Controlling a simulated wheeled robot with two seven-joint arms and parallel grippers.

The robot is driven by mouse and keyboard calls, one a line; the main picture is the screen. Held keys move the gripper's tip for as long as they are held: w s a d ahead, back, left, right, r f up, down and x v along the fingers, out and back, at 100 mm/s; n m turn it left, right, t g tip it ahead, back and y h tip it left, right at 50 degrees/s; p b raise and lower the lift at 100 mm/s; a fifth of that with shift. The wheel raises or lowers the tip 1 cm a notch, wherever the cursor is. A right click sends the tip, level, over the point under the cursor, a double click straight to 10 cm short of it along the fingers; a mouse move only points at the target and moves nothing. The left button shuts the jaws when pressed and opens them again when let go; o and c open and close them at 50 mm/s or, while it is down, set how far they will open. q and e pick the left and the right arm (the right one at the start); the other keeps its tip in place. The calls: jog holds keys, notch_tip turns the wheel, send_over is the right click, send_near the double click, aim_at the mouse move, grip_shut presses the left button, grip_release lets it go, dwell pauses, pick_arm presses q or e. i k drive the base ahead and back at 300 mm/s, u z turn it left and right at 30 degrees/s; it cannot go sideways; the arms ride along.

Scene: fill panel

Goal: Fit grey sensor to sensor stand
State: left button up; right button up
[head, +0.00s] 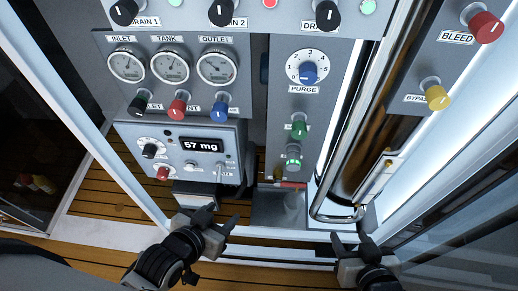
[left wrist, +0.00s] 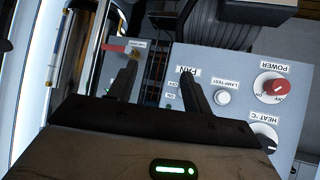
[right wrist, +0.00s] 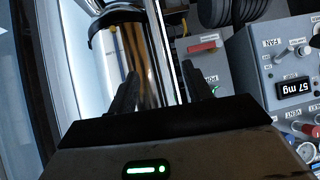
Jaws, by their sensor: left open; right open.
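A small grey cylinder with a green lit ring (head: 293,158) sits on the narrow panel below a green knob; it may be the grey sensor, but I cannot tell for certain. A grey block or shelf (head: 268,208) is at the foot of that panel; I cannot tell whether it is the sensor stand. My left gripper (head: 218,217) is open and empty, left of the block, below the box with the display; its fingers show in the left wrist view (left wrist: 157,75). My right gripper (head: 351,240) is open and empty, below the metal cylinder; its fingers show in the right wrist view (right wrist: 165,82).
A control box (head: 205,145) reading 57 mg stands at left centre, under several gauges. A shiny metal cylinder (head: 365,140) with a bent pipe stands right of the narrow panel. A red lever (right wrist: 205,46) is low on the panel. White frame rails (head: 250,238) run in front.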

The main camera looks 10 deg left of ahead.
aim_at(293, 159)
jog(key=z, duration=1.05)
jog(key=k, duration=1.1)
jog(key=u, duration=0.15)
